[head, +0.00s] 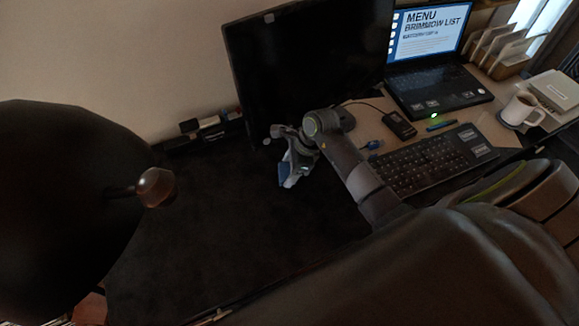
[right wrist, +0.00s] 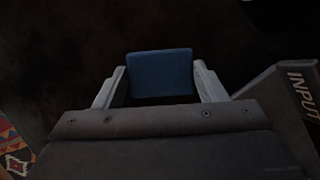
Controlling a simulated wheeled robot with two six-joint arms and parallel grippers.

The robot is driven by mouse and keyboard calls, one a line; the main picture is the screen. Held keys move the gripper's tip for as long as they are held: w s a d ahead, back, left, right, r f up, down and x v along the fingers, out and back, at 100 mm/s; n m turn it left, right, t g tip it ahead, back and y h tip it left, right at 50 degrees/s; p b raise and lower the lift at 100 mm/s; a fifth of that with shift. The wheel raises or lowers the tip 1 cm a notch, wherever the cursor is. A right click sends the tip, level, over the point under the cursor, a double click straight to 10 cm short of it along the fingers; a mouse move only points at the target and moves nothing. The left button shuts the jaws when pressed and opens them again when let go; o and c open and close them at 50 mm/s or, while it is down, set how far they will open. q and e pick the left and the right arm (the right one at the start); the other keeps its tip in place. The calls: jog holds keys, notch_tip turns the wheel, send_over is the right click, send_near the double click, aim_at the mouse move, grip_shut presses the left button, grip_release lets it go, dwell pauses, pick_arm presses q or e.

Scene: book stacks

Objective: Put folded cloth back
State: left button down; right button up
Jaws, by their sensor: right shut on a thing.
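My right gripper (head: 293,176) is over the dark surface in front of the monitor, in the head view. It is shut on a small blue folded cloth (head: 285,171). In the right wrist view the cloth (right wrist: 160,72) shows as a flat blue rectangle between the two pale fingers. The background there is dark, and I cannot tell whether the cloth touches the surface below. My left gripper is not in view.
A black monitor (head: 310,65) stands behind the gripper. To the right are a laptop (head: 438,88), a keyboard (head: 425,165) and a mug (head: 520,108). A large dark rounded shape (head: 65,200) with a copper knob fills the left. The dark surface (head: 225,220) between looks clear.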

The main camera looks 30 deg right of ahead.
jog(key=shift+f, duration=0.25)
jog(key=o, duration=0.4)
jog(key=shift+f, duration=0.1)
jog(key=o, duration=0.5)
jog(key=shift+r, duration=0.2)
jog(key=b+v, duration=0.2)
jog(key=v, duration=1)
jog(key=shift+s, duration=0.15)
